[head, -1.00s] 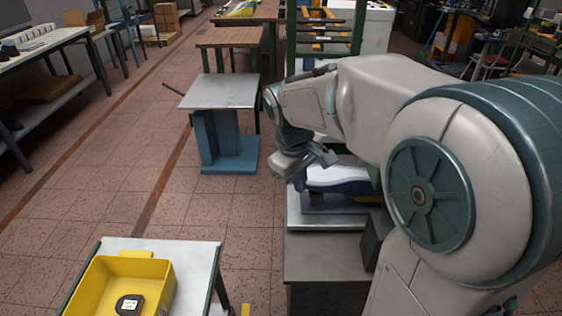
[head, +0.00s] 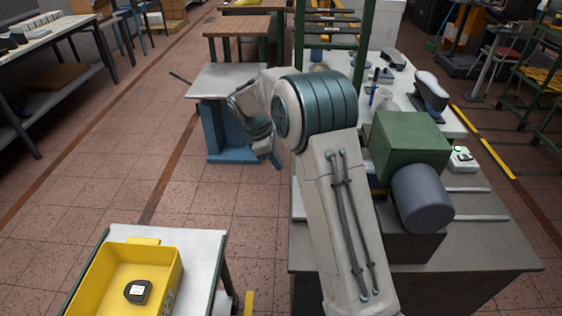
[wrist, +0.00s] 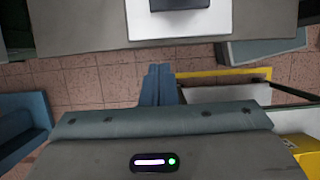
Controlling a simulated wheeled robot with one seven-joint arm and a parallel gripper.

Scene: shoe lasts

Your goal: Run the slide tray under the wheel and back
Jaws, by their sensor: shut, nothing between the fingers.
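The wheel (head: 424,198), a thick grey cylinder, sits beside a green housing (head: 410,143) on the grey machine bed (head: 480,235). The slide tray is mostly hidden behind my arm in the head view. A pale sliver at the bed's left edge (head: 297,205) seems to be part of it. In the wrist view the pale tray (wrist: 205,22) lies on the grey bed, with a dark block (wrist: 180,4) on it. My gripper (head: 277,160) hangs left of the bed, apart from the tray. Its blue fingers (wrist: 158,70) are shut and empty.
Two pale rails (head: 475,218) run along the bed at right. A yellow bin (head: 105,270) holding a dark, white-labelled item (head: 138,291) stands on a small table at front left. A blue lift table (head: 228,80) stands behind my gripper. Open floor lies at left.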

